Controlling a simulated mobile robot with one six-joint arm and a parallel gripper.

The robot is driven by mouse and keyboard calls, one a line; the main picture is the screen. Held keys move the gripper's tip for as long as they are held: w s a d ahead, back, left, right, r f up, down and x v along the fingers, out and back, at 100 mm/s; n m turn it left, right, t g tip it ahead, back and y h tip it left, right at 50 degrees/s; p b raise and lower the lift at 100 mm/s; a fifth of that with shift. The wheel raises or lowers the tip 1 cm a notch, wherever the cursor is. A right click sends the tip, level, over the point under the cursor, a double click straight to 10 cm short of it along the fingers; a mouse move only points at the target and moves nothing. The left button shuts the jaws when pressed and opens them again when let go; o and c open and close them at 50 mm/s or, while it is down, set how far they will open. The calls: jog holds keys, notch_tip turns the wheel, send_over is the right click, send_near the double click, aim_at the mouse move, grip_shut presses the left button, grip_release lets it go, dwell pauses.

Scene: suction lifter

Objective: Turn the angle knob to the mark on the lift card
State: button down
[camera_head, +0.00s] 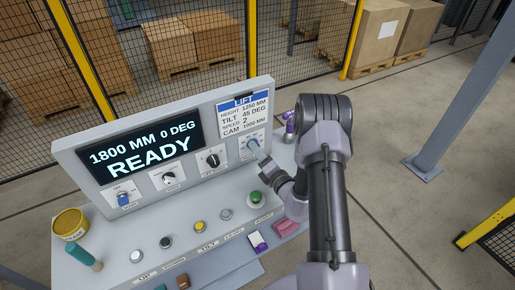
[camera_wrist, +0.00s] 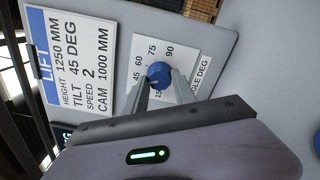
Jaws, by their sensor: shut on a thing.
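The blue angle knob (camera_head: 253,144) is at the right end of the panel's knob row, and it also shows in the wrist view (camera_wrist: 158,73). My gripper (camera_wrist: 157,82) is shut on it, one finger on each side. Its scale plate (camera_wrist: 184,58) shows 45, 60, 75 and 90; the lower numbers are partly hidden by the fingers. I cannot tell which number the knob's pointer faces. The lift card (camera_head: 243,112) above the knob reads height 1250 MM, tilt 45 DEG, speed 2, cam 1000 MM; it also shows in the wrist view (camera_wrist: 72,62).
The panel display (camera_head: 140,150) reads 1800 MM, 0 DEG, READY. Other knobs (camera_head: 168,178) stand to the left. Several push buttons, including a green one (camera_head: 257,197), sit on the ledge below. A yellow tub (camera_head: 70,224) and a green-handled tool (camera_head: 83,255) are at the left.

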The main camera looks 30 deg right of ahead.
jog(key=shift+m+p, duration=0.3)
jog(key=shift+m, duration=0.3)
jog(key=c, duration=1)
grip_release()
jog(key=s, duration=1.7)
jog(key=shift+s+d, duration=0.25)
